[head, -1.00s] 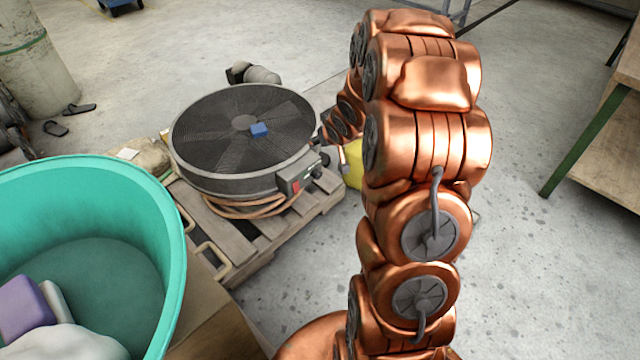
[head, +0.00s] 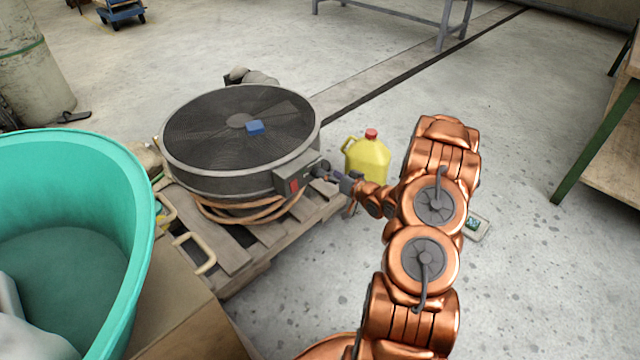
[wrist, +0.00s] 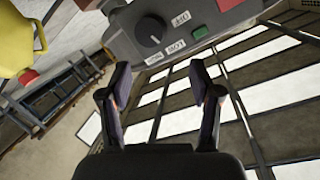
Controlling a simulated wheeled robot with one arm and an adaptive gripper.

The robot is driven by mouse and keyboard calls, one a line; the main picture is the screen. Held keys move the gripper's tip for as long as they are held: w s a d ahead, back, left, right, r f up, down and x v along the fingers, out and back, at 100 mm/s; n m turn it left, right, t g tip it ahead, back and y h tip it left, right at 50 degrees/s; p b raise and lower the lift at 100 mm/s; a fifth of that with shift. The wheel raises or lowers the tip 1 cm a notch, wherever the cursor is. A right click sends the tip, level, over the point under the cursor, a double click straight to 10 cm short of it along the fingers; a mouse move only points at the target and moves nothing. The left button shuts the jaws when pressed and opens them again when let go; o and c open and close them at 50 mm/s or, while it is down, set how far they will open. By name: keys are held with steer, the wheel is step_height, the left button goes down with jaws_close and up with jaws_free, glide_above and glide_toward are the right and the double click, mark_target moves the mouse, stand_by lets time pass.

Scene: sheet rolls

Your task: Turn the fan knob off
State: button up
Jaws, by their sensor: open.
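The fan (head: 205,180) is a large round grey drum with a dark grille, lying face up on a pallet. Its control box (head: 283,180) is on the side facing my arm. In the wrist view, the black round knob (wrist: 150,31) sits on the grey panel (wrist: 120,28), with labels including OFF and LOW beside it. A small pale mark on the knob seems to point to the lower right, roughly toward LOW. My gripper (wrist: 161,82) is open and empty. Its fingers are apart in front of the panel, with the knob just beyond them. In the head view my gripper (head: 340,178) is close beside the box.
A green button (wrist: 200,32) and a red switch (wrist: 228,4) are on the panel. A yellow jug (head: 367,160) stands right of the fan. A teal tub (head: 150,235) is at left, a workbench (head: 600,150) at right.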

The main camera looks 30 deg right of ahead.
step_height(320, 180, down, 4)
steer(key=s+m+t+b, duration=0.1)
steer(key=s+t+b, duration=0.1)
steer(key=w+b, duration=0.2)
steer(key=w, duration=0.5)
steer(key=shift+a+m+y, duration=0.3)
steer(key=shift+a, duration=0.1)
steer(key=shift+c, duration=0.3)
steer(key=c, duration=1)
steer(key=shift+a, duration=0.15)
steer(key=shift+c, duration=0.4)
